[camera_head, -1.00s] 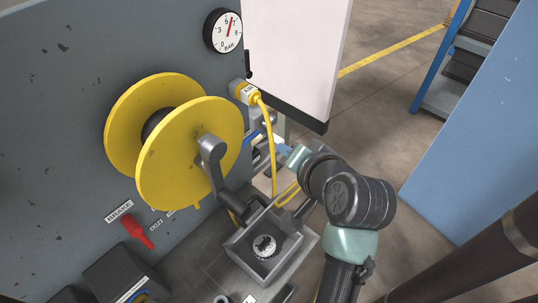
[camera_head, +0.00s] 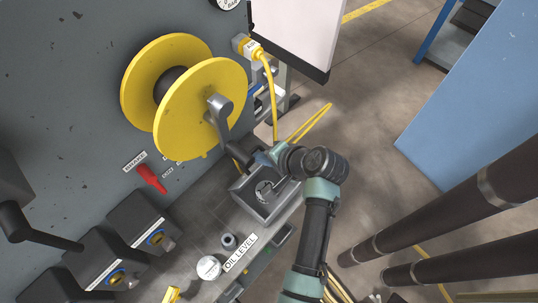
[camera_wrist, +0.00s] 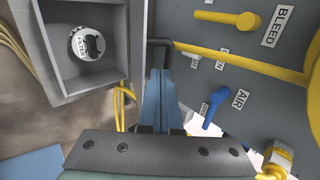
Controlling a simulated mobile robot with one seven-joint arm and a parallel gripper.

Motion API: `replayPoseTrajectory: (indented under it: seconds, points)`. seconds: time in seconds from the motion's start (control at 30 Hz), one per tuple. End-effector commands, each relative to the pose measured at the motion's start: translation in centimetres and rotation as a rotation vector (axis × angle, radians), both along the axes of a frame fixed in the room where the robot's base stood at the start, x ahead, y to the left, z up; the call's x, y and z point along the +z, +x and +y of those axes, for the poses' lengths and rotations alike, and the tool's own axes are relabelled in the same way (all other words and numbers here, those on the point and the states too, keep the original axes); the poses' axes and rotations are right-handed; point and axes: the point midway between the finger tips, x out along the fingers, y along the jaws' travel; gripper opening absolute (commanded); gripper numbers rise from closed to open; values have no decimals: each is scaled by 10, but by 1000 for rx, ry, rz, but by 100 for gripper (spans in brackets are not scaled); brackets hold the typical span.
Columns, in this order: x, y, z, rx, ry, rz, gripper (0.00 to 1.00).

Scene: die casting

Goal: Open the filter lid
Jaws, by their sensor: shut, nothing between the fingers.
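The filter is a round white-rimmed cap marked FILTER with a dark grip (camera_wrist: 92,44). It sits inside a grey square box (camera_head: 256,209), whose wall shows at the upper left in the wrist view (camera_wrist: 68,68). My gripper (camera_wrist: 162,74) is shut and empty. Its blue fingers are outside the box, beside its right wall in the wrist view. A dark bar (camera_wrist: 160,45) is just beyond the fingertips; I cannot tell whether they touch. In the head view the fingertips are hard to make out.
A yellow reel (camera_head: 205,110) with a dark crank stands behind the box. A yellow cable (camera_head: 270,85) hangs nearby. The wrist view shows a blue AIR lever (camera_wrist: 215,104) and a yellow BLEED lever (camera_wrist: 228,18). An OIL LEVEL label (camera_head: 240,253) is on the bench front.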

Motion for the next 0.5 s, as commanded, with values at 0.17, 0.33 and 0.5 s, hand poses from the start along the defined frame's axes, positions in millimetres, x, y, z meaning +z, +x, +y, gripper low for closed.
replayPoseTrajectory:
  seconds: [0.17,0.33,0.5]
  points:
    - [-5,4,4,0,-1,-1,0]
    - [-5,4,4,0,-1,-1,0]
    - [-4,6,6,2,-1,-1,0]
